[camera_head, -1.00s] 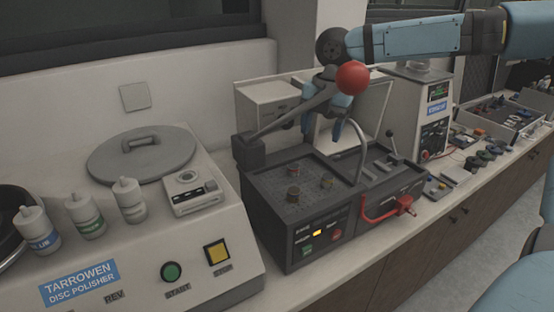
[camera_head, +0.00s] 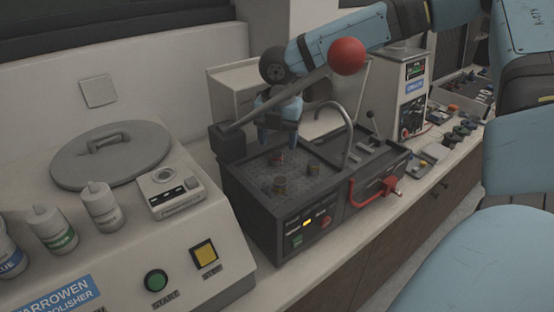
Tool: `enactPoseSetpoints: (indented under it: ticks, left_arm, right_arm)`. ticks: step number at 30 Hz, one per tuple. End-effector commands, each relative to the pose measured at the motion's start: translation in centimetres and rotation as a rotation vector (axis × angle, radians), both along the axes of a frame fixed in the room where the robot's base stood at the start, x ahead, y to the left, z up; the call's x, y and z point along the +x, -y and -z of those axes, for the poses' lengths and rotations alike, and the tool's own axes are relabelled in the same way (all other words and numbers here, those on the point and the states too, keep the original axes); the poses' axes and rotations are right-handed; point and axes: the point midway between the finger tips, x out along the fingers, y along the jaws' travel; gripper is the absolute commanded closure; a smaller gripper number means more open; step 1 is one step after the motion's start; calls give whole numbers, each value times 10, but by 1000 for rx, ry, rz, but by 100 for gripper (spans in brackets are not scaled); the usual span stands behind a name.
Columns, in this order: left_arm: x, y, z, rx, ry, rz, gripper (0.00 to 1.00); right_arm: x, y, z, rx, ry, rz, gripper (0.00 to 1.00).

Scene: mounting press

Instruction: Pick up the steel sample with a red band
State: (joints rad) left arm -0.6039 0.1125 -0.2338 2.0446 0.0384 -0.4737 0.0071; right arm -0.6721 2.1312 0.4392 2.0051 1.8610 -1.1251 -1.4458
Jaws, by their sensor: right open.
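The one with a red band (camera_head: 276,159) is at the back of the group. My right gripper (camera_head: 280,141) is open and empty, fingers pointing down, above the press top and close over the red-banded sample. Whether the fingers straddle it cannot be told. My left gripper is not in view.
A lever with a red ball (camera_head: 347,56) slants up across my right arm's wrist. A curved grey pipe (camera_head: 346,128) rises right of the samples. A red handle (camera_head: 388,186) sticks out in front. The disc polisher (camera_head: 120,240) stands left.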

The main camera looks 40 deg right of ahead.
Motion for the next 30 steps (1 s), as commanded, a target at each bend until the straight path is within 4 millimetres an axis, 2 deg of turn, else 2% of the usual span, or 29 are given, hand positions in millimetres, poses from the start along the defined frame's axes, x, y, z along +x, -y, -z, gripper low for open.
enactPoseSetpoints:
  ticks: [3,7,16,17,21,24,30]
  left_arm:
    - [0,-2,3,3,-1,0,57]
    - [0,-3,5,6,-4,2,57]
    - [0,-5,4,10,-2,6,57]
    - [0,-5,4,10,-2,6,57]
    - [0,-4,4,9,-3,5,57]
    - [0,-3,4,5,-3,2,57]
    - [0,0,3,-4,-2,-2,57]
  right_arm:
    - [2,0,22,-2,-5,0,39]
    - [2,0,37,0,-2,0,39]
    - [2,0,41,0,0,0,39]
    - [2,0,41,0,0,0,44]
    - [2,0,41,1,-1,0,76]
    - [2,0,41,1,-1,0,96]
    - [2,0,41,0,0,0,96]
